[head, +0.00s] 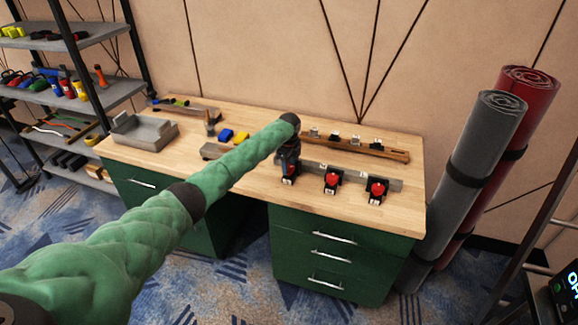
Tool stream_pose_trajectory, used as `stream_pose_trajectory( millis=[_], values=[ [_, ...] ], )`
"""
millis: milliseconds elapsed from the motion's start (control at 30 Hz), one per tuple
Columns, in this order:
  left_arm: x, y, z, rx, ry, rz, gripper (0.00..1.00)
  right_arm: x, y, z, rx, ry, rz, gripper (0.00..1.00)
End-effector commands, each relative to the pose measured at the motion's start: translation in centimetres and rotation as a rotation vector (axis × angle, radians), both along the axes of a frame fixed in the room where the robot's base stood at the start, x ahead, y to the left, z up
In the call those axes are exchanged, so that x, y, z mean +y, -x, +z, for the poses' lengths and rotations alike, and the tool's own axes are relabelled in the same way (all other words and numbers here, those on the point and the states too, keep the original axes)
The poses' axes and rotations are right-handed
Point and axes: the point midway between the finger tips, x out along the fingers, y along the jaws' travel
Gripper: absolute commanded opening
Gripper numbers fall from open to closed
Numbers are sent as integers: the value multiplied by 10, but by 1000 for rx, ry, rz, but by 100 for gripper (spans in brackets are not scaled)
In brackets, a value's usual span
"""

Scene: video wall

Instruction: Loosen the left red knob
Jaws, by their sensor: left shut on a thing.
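Three red knobs sit in a row on a grey bar (352,176) on the wooden workbench (240,188). The left red knob (291,170) is partly hidden by my left gripper (289,166), which points down over it and is shut on it. The middle red knob (332,181) and the right red knob (377,187) are uncovered. My green left arm reaches in from the lower left across the bench. My right gripper is not in view.
A grey tray (143,131), a hammer (209,122), and blue and yellow blocks (240,136) lie left of the knobs. A wooden rail (360,146) with small fittings is behind them. Shelves stand at left; grey and red rolls (484,135) lean at right.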

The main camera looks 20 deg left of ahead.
Motion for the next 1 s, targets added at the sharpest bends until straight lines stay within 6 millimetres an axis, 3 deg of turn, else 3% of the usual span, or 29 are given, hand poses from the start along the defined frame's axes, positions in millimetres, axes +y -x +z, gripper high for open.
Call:
stream_pose_trajectory(
  millis=[767,1000],
  values=[
    [0,0,2,-1,1,724,20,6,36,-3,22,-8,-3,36],
    [0,-1,2,-1,0,894,20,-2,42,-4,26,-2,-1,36]
  ],
)
